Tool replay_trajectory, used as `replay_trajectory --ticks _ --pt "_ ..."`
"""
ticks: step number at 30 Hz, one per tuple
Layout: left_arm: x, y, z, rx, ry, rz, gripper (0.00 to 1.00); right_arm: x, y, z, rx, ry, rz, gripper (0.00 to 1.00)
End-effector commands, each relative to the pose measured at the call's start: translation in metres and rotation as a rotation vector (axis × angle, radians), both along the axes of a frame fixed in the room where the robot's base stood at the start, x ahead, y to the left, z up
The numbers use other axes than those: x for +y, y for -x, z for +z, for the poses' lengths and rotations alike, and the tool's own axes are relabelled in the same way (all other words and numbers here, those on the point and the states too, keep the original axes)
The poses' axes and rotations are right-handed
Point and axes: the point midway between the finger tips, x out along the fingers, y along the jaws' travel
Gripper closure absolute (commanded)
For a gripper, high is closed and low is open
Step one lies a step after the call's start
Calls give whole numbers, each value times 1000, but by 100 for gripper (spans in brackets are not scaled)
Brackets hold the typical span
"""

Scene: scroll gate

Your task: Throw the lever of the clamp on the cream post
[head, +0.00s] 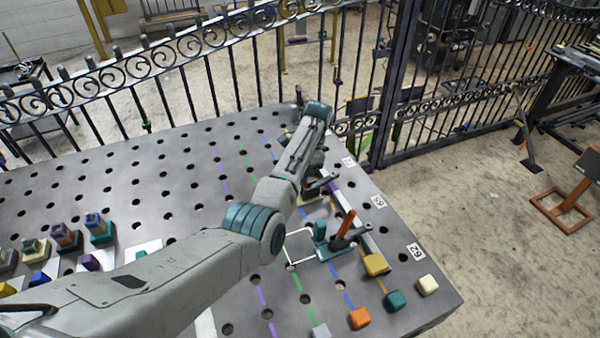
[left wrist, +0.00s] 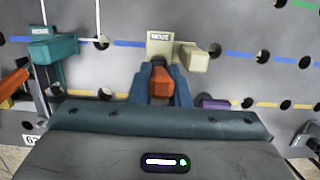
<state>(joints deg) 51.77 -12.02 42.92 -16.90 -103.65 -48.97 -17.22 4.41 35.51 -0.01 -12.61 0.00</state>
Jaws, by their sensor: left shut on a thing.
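The cream post (left wrist: 160,42), with a small label plate, stands just beyond my fingers in the left wrist view. A cream block-like part (left wrist: 195,58) sits at its right. My left gripper (left wrist: 163,76) has its blue fingers shut on an orange lever (left wrist: 161,84) in front of the post. In the head view my left arm covers the cream post and most of this clamp. My right gripper is in neither view.
A teal clamp (head: 320,234) with a raised orange lever (head: 347,223) stands close by; its teal post (left wrist: 53,48) is left in the wrist view. A purple part (left wrist: 212,102) lies right. Coloured blocks line the perforated table's (head: 160,190) near edge. An iron fence stands behind.

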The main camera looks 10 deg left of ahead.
Motion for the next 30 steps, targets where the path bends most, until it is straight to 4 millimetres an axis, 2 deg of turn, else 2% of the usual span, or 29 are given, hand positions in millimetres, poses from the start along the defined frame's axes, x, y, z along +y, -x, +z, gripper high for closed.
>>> replay_trajectory --ticks 13,14,16,17,26,30 --pt "-1 -1 1 2 -7 0 100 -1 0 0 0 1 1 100" --pt "-1 -1 1 2 -7 0 78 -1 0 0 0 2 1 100" --pt "-1 -1 1 3 -6 0 64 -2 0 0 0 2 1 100" --pt "-1 -1 1 3 -6 0 62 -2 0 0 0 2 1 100" --pt "-1 -1 2 3 -6 0 62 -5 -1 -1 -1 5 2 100" --pt "-4 -4 15 -1 -6 0 62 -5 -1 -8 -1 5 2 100"
